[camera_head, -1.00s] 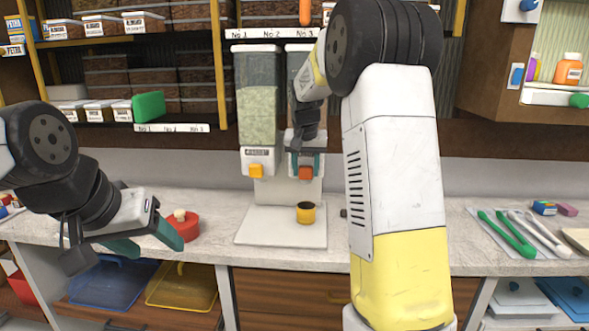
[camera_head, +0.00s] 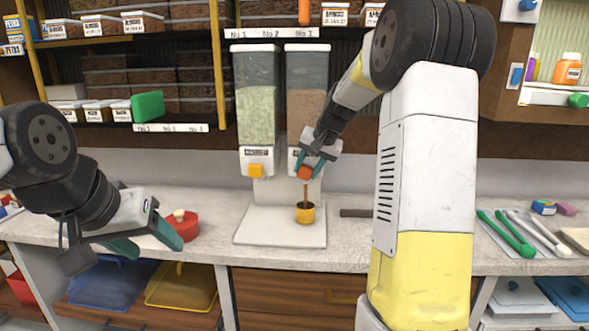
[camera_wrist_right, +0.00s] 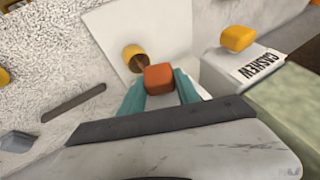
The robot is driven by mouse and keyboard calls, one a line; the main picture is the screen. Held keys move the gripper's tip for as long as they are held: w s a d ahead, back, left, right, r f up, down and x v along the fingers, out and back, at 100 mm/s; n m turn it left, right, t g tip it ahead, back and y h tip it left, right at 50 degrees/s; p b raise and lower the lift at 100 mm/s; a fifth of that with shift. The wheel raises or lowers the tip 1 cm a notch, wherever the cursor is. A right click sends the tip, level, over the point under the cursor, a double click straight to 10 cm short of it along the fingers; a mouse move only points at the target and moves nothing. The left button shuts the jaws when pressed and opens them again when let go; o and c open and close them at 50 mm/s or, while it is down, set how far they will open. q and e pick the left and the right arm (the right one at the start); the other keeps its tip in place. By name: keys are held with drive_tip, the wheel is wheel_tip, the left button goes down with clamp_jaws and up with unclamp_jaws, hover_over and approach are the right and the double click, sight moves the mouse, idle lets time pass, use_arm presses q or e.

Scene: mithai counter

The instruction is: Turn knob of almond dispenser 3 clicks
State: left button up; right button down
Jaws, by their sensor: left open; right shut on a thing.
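The almond dispenser (camera_head: 306,95) is the right one of two clear hoppers, filled with brown bits; its label is partly hidden by my gripper. Its orange-red knob (camera_head: 305,172) is between the fingertips of my right gripper (camera_head: 311,168), which is shut on it. The knob also shows in the right wrist view (camera_wrist_right: 159,77), tilted, with teal fingers on both sides. A thin brown stream falls from below the knob into a small yellow cup (camera_head: 305,215) on the white base (camera_head: 270,238). My left gripper (camera_head: 150,243) is open and empty, near a red round container.
The cashew dispenser (camera_head: 256,100) with a yellow knob (camera_head: 256,171) stands directly left. The red container (camera_head: 187,229) sits on the counter at left. A dark bar (camera_head: 357,213) lies right of the base. Green tongs (camera_head: 507,234) lie far right.

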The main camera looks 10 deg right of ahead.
drive_tip(key=y, duration=0.1)
drive_tip(key=t+y, duration=0.1)
drive_tip(key=y, duration=0.1)
drive_tip(key=shift+s+d+f+m, duration=0.1)
drive_tip(key=shift+d+f+m, duration=0.15)
drive_tip(key=shift+d+m, duration=0.15)
drive_tip(key=y, duration=0.1)
drive_tip(key=t+y, duration=0.1)
drive_tip(key=y, duration=0.1)
drive_tip(key=shift+d+f+m+t, duration=0.1)
drive_tip(key=shift+f+m+t, duration=0.1)
drive_tip(key=shift+m+t, duration=0.15)
drive_tip(key=m+t+y, duration=0.1)
drive_tip(key=y, duration=0.1)
drive_tip(key=m+t+y, duration=0.1)
drive_tip(key=y, duration=0.1)
drive_tip(key=shift+f+t+y, duration=0.35)
drive_tip(key=shift+y, duration=0.05)
drive_tip(key=shift+s+y, duration=0.1)
drive_tip(key=shift+y, duration=0.2)
drive_tip(key=c, duration=0.9)
unclamp_jaws()
drive_tip(key=v, duration=0.7)
drive_tip(key=shift+s+d, duration=0.25)
